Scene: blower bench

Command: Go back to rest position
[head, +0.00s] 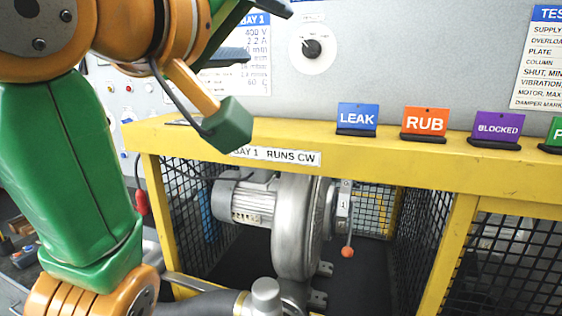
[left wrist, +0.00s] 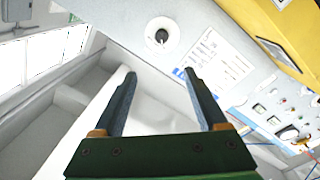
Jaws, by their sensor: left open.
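My left gripper (head: 268,34) is raised at the top of the head view, in front of the grey wall panel and above the yellow bench frame. Its two dark fingers stand apart with nothing between them. In the left wrist view the gripper (left wrist: 159,76) shows both fingers spread and empty, with white surfaces behind them. My green and orange left arm fills the left side of the head view. My right gripper is in neither view.
A yellow caged bench (head: 390,155) holds a grey blower (head: 298,225). On its top rail stand signs: LEAK (head: 357,117), RUB (head: 425,122), BLOCKED (head: 497,127) and a cut-off green one (head: 556,133). A black knob (head: 311,48) sits on the wall panel.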

